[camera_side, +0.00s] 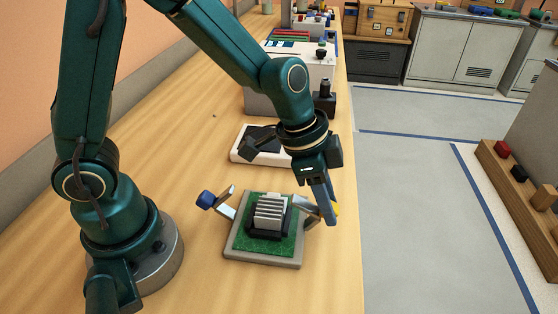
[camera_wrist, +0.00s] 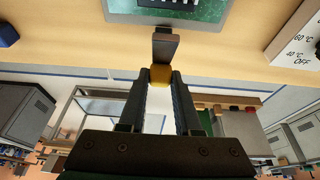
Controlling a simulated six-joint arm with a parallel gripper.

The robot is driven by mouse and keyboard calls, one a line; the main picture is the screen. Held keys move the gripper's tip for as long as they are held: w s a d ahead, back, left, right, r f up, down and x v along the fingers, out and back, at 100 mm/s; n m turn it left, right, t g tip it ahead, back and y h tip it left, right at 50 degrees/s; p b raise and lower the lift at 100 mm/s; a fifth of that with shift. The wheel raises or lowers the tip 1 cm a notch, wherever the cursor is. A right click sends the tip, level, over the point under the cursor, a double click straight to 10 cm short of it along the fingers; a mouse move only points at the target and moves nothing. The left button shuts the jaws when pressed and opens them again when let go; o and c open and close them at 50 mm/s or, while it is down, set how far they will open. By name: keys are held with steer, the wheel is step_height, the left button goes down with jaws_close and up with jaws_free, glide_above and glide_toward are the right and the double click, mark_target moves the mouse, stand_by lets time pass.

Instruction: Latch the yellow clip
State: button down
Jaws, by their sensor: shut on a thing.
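The yellow clip (camera_wrist: 160,75) is at the end of a grey metal lever (camera_wrist: 165,46) in the wrist view. My gripper (camera_wrist: 160,82) is shut on the yellow clip, with a finger on each side of it. In the side view my gripper (camera_side: 331,210) is at the right of the green board (camera_side: 250,240), and only a bit of yellow shows behind the fingers. A finned heat sink (camera_side: 269,212) sits on the board. A blue-ended lever (camera_side: 207,199) stands tilted outward at the board's left.
A white device with a dark top (camera_side: 240,150) stands just behind the board. A larger white machine (camera_side: 290,75) is farther back. The table's right edge (camera_side: 360,240) is close to my gripper. Bare wood lies left of the board.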

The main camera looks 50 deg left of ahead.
mark_target(312, 208)
steer(key=shift+s, duration=0.3)
steer(key=c, duration=0.6)
jaws_free()
steer(key=shift+a, duration=0.1)
steer(key=shift+w+r, duration=0.1)
steer(key=shift+a+r, duration=0.15)
steer(key=shift+r, duration=0.4)
steer(key=shift+s+v, duration=0.2)
steer(key=shift+v, duration=1.8)
steer(key=shift+f, duration=0.1)
